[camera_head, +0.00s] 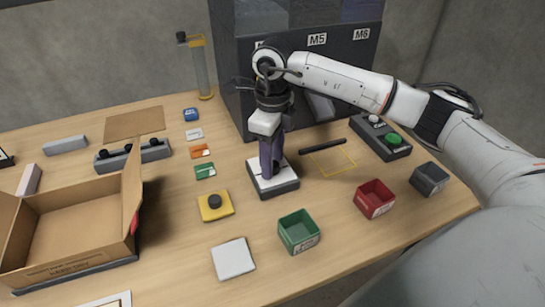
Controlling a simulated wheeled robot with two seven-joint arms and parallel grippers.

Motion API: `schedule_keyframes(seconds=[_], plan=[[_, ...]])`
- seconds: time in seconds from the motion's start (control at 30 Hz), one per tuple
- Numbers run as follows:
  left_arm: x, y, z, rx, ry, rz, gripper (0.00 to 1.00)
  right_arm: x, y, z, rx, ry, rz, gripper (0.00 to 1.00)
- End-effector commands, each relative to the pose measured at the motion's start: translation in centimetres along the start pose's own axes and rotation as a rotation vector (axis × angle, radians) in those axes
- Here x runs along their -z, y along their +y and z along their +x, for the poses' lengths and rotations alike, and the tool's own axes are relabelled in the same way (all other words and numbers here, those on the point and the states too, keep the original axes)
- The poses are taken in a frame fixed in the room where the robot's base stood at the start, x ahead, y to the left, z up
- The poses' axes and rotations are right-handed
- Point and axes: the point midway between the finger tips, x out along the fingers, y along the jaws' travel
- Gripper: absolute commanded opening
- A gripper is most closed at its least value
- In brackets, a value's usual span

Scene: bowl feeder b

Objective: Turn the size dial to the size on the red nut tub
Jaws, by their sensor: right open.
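The size dial (286,188) is a dark block with a white top face in the middle of the table. My right gripper (271,168) points straight down over it, open, with its fingers at the middle of the white face. The fingers hide most of the knob, so I cannot tell its setting or whether they touch it. The red nut tub (375,198) stands to the right of the dial. A pale label is on its front, too small to read. My left gripper is not in view.
A green tub (298,231) and a grey tub (430,179) stand near the red one. A yellow button box (214,206) is left of the dial. A control box with a green button (380,136) is at the right. An open carton (70,235) fills the left front.

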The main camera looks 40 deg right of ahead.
Motion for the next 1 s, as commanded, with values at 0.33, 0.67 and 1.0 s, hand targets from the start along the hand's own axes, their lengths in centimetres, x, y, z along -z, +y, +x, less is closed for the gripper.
schedule_keyframes(seconds=[0.33,0.67,1.0], plan=[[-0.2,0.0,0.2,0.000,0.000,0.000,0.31,-0.1,-0.1,-4.9,0.003,-0.005,0.000,0.44],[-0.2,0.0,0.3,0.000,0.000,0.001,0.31,-0.1,0.0,-9.8,0.001,-0.002,-0.001,0.44],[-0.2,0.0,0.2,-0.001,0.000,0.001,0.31,0.0,0.0,-10.3,0.000,-0.001,-0.001,0.44]])
